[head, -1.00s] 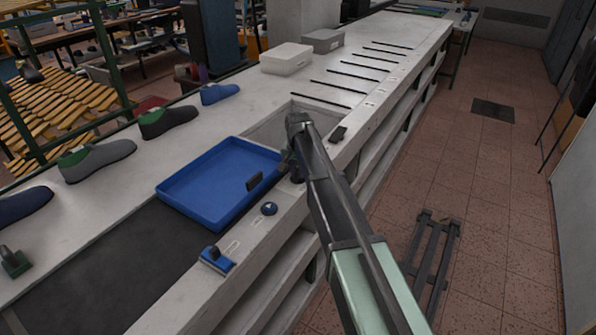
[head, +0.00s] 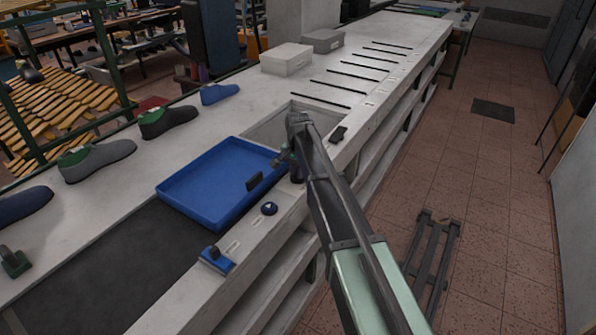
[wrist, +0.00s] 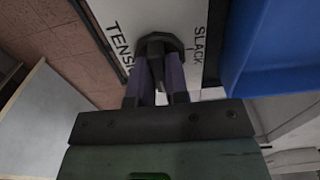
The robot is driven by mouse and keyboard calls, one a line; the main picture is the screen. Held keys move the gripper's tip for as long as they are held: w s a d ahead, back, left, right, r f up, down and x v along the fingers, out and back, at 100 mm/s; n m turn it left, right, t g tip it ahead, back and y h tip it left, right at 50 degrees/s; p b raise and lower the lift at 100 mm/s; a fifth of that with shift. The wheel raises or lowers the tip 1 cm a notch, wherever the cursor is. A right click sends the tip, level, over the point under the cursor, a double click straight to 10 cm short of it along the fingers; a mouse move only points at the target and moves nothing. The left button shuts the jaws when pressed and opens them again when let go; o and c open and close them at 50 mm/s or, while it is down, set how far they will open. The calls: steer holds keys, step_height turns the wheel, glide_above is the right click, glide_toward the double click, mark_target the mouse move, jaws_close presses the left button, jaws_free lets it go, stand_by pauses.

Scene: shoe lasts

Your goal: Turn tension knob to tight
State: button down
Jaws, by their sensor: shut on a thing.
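The tension knob (wrist: 155,43) is black and shows in the wrist view on a white panel printed "TENSION" on one side and "SLACK" on the other. My gripper (wrist: 155,72) has its two purple-grey fingers closed on the knob's raised grip. The fingers partly cover the knob and the end of the "TENSION" lettering. No "tight" mark can be seen. In the head view my gripper (head: 288,160) is beside the blue tray at the bench edge, and my arm hides the knob.
The blue tray (head: 175,190) is close beside my gripper. Several shoe lasts, including a grey one (head: 98,160), line the far side. A tiled floor lies to the right.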

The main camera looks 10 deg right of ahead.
steer(key=c, duration=1.1)
jaws_free()
step_height(320, 180, up, 11)
steer(key=p, duration=1)
steer(key=shift+f+p, duration=0.1)
steer(key=shift+p, duration=0.3)
steer(key=s+n, duration=0.3)
steer(key=s, duration=0.7)
steer(key=s+n, duration=0.3)
steer(key=s, duration=0.7)
steer(key=s+n, duration=0.2)
steer(key=s, duration=0.8)
steer(key=shift+s+d+n, duration=0.1)
steer(key=shift+s+n, duration=0.25)
steer(key=shift+n, duration=0.05)
